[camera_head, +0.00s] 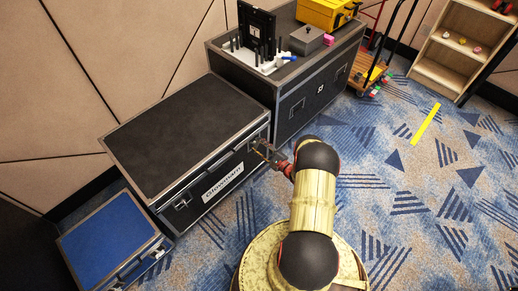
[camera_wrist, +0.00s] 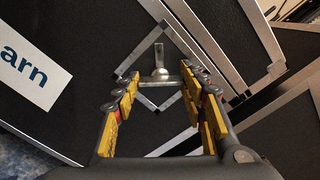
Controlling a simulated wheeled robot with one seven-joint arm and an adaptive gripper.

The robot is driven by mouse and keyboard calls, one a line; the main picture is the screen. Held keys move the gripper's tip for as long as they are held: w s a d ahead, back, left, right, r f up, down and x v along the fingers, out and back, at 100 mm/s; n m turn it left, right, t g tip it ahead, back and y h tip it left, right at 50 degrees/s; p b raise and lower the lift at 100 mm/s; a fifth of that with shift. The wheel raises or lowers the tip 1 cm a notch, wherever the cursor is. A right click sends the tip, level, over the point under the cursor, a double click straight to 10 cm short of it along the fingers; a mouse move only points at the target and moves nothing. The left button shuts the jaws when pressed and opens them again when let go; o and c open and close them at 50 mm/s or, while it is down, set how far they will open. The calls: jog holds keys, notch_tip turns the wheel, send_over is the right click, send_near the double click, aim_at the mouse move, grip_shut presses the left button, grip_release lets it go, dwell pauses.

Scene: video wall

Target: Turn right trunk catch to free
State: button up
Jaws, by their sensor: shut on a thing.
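The black trunk (camera_head: 185,135) has metal edges, a closed lid and a white label on its front. Its right catch (camera_wrist: 160,76) sits in a diamond-shaped metal-edged recess; a small upright tab and a crosswise bar show. In the head view the catch is mostly hidden by my gripper (camera_head: 264,150), which is at the trunk's front right. In the wrist view my gripper (camera_wrist: 160,77) has its yellow-padded fingers on both sides of the catch, shut on the ends of its bar. The left catch (camera_head: 182,203) is on the same front, left of the label.
A taller black case (camera_head: 315,90) stands right beside the trunk, with a tray of tools and a yellow box (camera_head: 322,14) on top. A blue case (camera_head: 110,240) stands at the left. The patterned carpet in front is mostly clear.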

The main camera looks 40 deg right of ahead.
jog(key=shift+a+f+n+b, duration=0.1)
jog(key=shift+n+b, duration=0.7)
jog(key=shift+n, duration=1.25)
jog(key=shift+f+n+b, duration=0.1)
jog(key=shift+n+b, duration=0.65)
jog(key=shift+n, duration=1.3)
jog(key=shift+r, duration=0.1)
jog(key=o, duration=1.2)
jog(key=s, duration=0.8)
jog(key=s+d, duration=0.1)
jog(key=s, duration=0.3)
